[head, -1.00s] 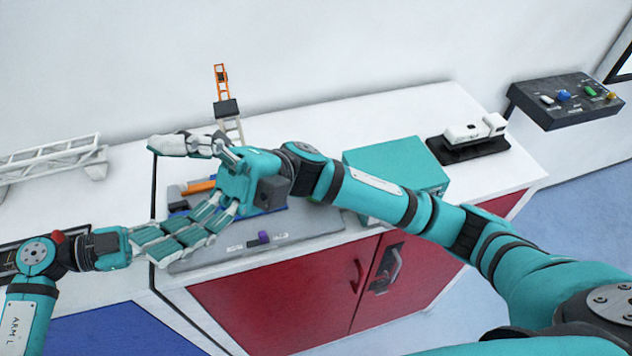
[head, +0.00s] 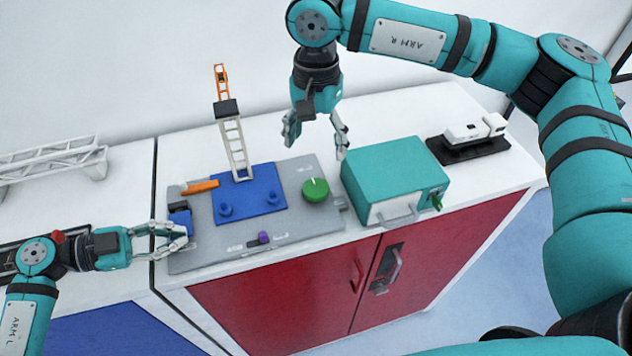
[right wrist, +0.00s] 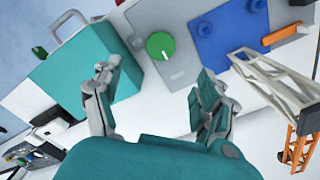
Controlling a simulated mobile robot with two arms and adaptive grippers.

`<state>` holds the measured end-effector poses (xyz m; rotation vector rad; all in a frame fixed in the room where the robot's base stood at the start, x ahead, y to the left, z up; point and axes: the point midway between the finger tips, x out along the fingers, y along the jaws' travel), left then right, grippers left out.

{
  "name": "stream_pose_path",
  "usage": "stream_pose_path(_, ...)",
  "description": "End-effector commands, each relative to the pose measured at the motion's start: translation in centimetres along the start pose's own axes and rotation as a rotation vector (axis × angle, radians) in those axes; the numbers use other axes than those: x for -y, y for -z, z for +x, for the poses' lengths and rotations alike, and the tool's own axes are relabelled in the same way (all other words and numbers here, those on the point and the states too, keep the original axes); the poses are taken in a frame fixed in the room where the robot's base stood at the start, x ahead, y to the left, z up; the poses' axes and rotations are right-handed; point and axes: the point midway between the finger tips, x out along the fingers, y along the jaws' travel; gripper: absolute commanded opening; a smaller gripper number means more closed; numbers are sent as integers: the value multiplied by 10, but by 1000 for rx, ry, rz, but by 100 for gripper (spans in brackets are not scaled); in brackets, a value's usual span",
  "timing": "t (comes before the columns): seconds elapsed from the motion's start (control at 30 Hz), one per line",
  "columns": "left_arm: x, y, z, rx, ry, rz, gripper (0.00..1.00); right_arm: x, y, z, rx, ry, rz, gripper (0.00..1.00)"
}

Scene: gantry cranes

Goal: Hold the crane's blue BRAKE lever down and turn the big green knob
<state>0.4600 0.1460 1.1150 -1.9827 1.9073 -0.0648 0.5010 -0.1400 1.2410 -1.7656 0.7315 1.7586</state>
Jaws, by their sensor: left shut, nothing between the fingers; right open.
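The crane's grey control panel (head: 205,245) lies on the white cabinet top. The big green knob (head: 316,190) is on its right side and also shows in the right wrist view (right wrist: 160,45). The blue lever (head: 180,219) is at the panel's left edge. My left gripper (head: 187,238) is shut and empty, with its fingertips right at the lever; whether they press it down I cannot tell. My right gripper (head: 316,140) is open and empty, pointing down above and behind the knob. The right wrist view shows the knob just beyond the gap between its fingers (right wrist: 158,78).
A model crane tower (head: 234,145) stands on a blue plate (head: 250,205) left of the knob. An orange lever (head: 200,187) and a purple slider (head: 264,238) are on the panel. A teal box (head: 395,175) stands close to the right.

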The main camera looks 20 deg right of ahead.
Motion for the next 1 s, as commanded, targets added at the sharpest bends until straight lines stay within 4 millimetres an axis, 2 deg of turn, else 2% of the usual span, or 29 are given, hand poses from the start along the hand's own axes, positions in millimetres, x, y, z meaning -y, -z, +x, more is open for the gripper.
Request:
stream_pose_path(0.27,0,-1,0,1,0,-1,0,0,-1,8,4,-1,1,75)
stream_pose_path(0.37,0,-1,0,1,0,-1,0,0,-1,21,5,-2,2,75)
stream_pose_path(0.73,0,-1,0,1,0,-1,0,0,-2,93,6,-2,2,75)
stream_pose_path(1.0,0,-1,0,1,0,-1,0,0,-2,119,5,1,2,75)
